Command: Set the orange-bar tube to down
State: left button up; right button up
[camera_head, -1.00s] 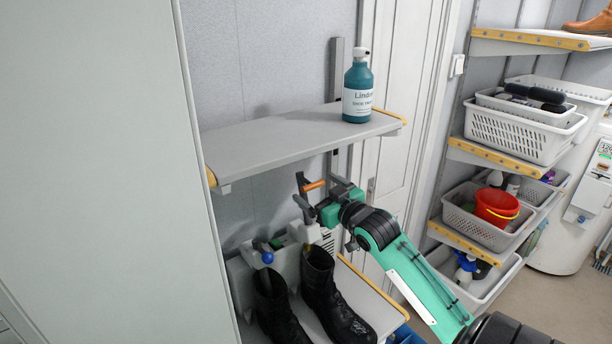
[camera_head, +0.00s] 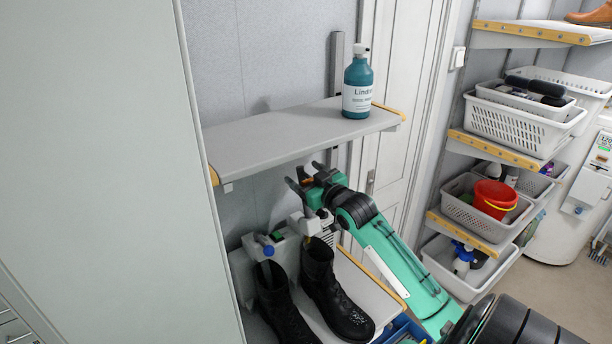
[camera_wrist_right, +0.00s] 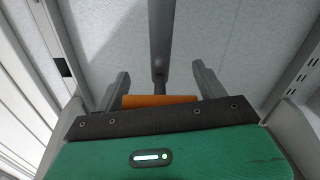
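The orange bar (camera_wrist_right: 160,101) lies across the mouth of my right gripper in the right wrist view. A grey tube (camera_wrist_right: 160,42) runs away from its middle. In the head view only a small bit of orange (camera_head: 306,181) shows at my right gripper (camera_head: 304,178), above the white boot-dryer unit (camera_head: 290,242). The right gripper's two fingers (camera_wrist_right: 160,82) are apart, one at each end of the bar; I cannot tell whether they touch it. The tube's lower part is hidden in the head view. My left gripper is not in view.
Black boots (camera_head: 322,285) stand just below the right gripper, beside a blue knob (camera_head: 268,251). A grey shelf (camera_head: 270,140) with a teal bottle (camera_head: 357,88) is above it. A pale panel (camera_head: 100,150) closes off the left. White baskets (camera_head: 520,125) fill the right shelves.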

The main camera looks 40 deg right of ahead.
aim_at(313, 219)
jog(key=shift+f, duration=0.1)
jog(key=c, duration=0.4)
jog(key=f+b, duration=0.1)
jog(key=f, duration=0.1)
jog(key=s+f+b, duration=0.1)
jog(key=f+b, duration=0.1)
jog(key=f, duration=0.1)
jog(key=s+f+b, duration=0.1)
jog(key=f, duration=0.2)
jog(key=shift+s+a+f, duration=0.15)
jog(key=shift+s+f, duration=0.1)
jog(key=o, duration=1.4)
jog(key=shift+s+b, duration=0.4)
jog(key=shift+s, duration=0.05)
jog(key=shift+s+a+b, duration=0.25)
jog(key=shift+s+b, duration=0.45)
jog(key=shift+s, duration=1.45)
jog(key=shift+s+a+b, duration=0.25)
jog(key=shift+s+b, duration=0.5)
jog(key=shift+s, duration=1.35)
jog(key=shift+s+a+b, duration=0.25)
jog(key=shift+s+b, duration=0.45)
jog(key=shift+s, duration=1.45)
